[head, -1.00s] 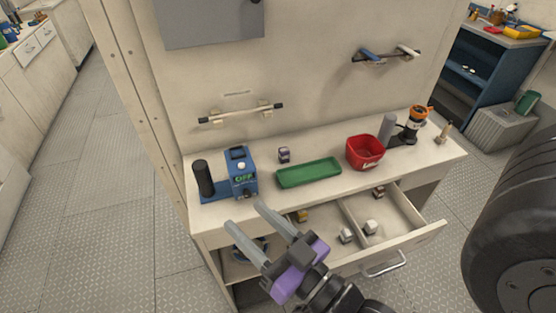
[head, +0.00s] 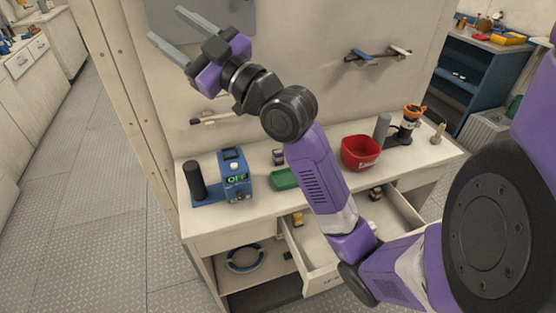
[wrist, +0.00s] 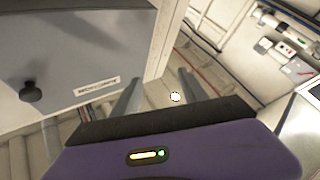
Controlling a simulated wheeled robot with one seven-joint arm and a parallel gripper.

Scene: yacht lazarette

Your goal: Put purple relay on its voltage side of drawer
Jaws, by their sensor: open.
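The drawer (head: 312,247) below is pulled open. A yellow relay (head: 297,219) lies in its left part and a dark relay (head: 375,194) at the right back. My arm hides the divider and much of the drawer. My gripper (head: 166,25) is open and empty, raised high at the upper left, well away from the relay. The wrist view shows its two fingers apart with nothing between them.
The blue tester (head: 237,178) reads OFF. The green tray (head: 284,180) is partly behind my arm. A red bin (head: 361,152) and an orange-topped device (head: 411,118) stand to the right. A grey cabinet (wrist: 70,50) is close to my gripper.

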